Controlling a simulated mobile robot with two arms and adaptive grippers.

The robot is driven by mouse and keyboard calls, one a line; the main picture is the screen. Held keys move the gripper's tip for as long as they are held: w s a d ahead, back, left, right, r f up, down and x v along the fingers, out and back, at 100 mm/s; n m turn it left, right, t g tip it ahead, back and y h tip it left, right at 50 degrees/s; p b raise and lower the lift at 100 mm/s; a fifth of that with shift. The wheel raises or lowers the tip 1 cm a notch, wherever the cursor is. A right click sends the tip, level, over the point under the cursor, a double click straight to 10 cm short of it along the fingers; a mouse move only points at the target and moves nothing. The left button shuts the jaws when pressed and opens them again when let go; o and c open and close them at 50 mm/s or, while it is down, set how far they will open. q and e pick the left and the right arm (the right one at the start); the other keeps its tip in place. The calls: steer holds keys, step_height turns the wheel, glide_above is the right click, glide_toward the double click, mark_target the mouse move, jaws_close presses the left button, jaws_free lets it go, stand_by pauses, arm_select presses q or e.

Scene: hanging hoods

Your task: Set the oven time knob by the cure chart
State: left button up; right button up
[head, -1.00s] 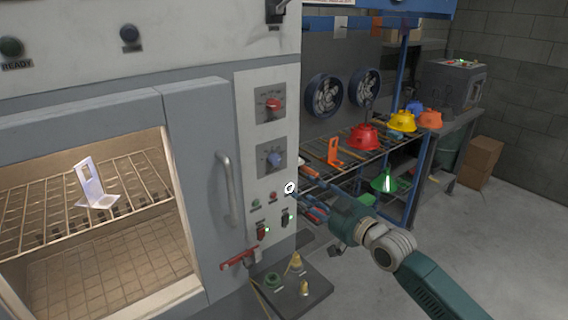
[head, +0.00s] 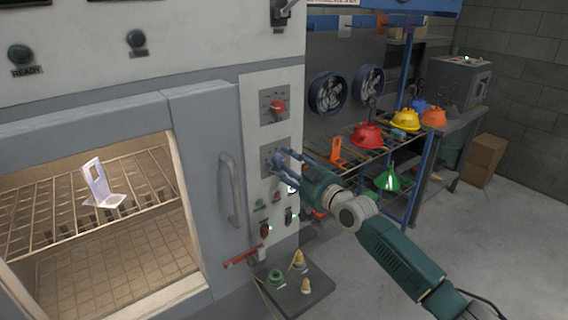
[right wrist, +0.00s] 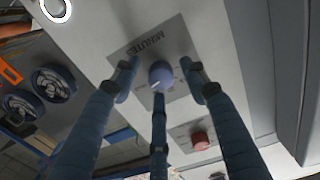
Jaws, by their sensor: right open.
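The oven time knob (right wrist: 160,76) is a blue round knob on a grey plate (right wrist: 136,50) marked MINUTES, seen in the right wrist view. In the head view my fingers mostly cover this knob. My right gripper (head: 281,161) is at the plate on the oven's control panel (head: 252,110). In the right wrist view its blue fingers (right wrist: 158,82) are open and spread around the time knob; contact cannot be told. A red knob (head: 278,106) sits on the plate above. I cannot make out a cure chart. My left gripper is not in view.
The oven door handle (head: 230,190) stands out left of the panel. Buttons and switches (head: 265,229) and a red lever (head: 242,257) lie below the knobs. A white bracket (head: 98,184) rests on the oven rack. A rack with coloured hoods (head: 367,135) stands to the right.

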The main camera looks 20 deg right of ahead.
steer(key=shift+c, duration=0.5)
jaws_close()
steer(key=shift+f, duration=0.1)
steer(key=shift+f+n+b, duration=0.1)
steer(key=shift+n+b, duration=0.7)
steer(key=shift+n, duration=0.1)
steer(key=shift+n+b, duration=0.45)
steer(key=shift+n, duration=0.35)
steer(key=shift+n+b, duration=0.3)
steer(key=shift+n, duration=1.9)
